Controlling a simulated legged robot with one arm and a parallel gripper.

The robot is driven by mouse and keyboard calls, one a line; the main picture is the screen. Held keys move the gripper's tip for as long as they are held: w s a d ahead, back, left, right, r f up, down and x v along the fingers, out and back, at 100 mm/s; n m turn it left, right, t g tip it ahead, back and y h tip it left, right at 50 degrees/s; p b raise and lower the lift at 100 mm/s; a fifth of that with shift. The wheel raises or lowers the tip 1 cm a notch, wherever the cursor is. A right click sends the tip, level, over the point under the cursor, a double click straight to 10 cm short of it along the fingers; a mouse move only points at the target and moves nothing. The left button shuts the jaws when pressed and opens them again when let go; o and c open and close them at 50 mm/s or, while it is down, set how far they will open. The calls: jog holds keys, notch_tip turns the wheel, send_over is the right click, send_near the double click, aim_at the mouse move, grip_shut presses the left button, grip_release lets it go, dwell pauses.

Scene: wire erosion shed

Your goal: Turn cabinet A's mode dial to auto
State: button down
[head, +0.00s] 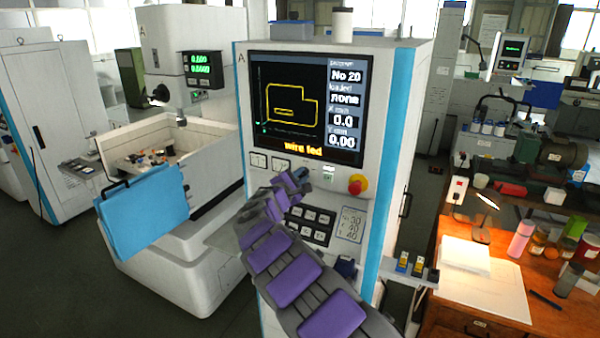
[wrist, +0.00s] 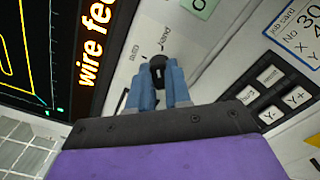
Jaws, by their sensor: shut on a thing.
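Cabinet A (head: 392,130) is a tall white cabinet with blue edge strips. Its screen (head: 300,100) reads "No 20", loaded "none" and, in yellow, "wire fed". My arm reaches up the front panel, and my gripper (head: 297,177) is at the panel just below the screen, hiding the dial in the head view. In the wrist view my gripper's blue fingers (wrist: 158,78) are shut on the small black mode dial (wrist: 157,63). Two small printed labels sit beside the dial; one reads "hand", the other is hard to read. The dial's pointing direction cannot be told.
A red and yellow stop knob (head: 357,184) sits right of my gripper. A keypad (head: 308,224) and job card (head: 351,224) lie below.

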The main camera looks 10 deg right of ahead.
jog(key=n+p, duration=0.4)
jog(key=n, duration=0.2)
jog(key=shift+f+n+p, duration=0.15)
jog(key=shift+n+p, duration=0.5)
jog(key=shift+n, duration=0.4)
jog(key=shift+f+n+p, duration=0.1)
jog(key=shift+n+p, duration=0.5)
jog(key=shift+n, duration=0.45)
jog(key=c, duration=1.4)
grip_release()
jog(key=shift+f, duration=0.1)
jog(key=o, duration=0.3)
jog(key=shift+w+a, duration=0.15)
jog(key=shift+a, duration=0.05)
jog(key=shift+o, duration=0.2)
jog(key=shift+r, duration=0.2)
jog(key=shift+d, duration=0.2)
jog(key=b+v, duration=0.1)
jog(key=v, duration=1.6)
jog(key=shift+a+b, duration=0.3)
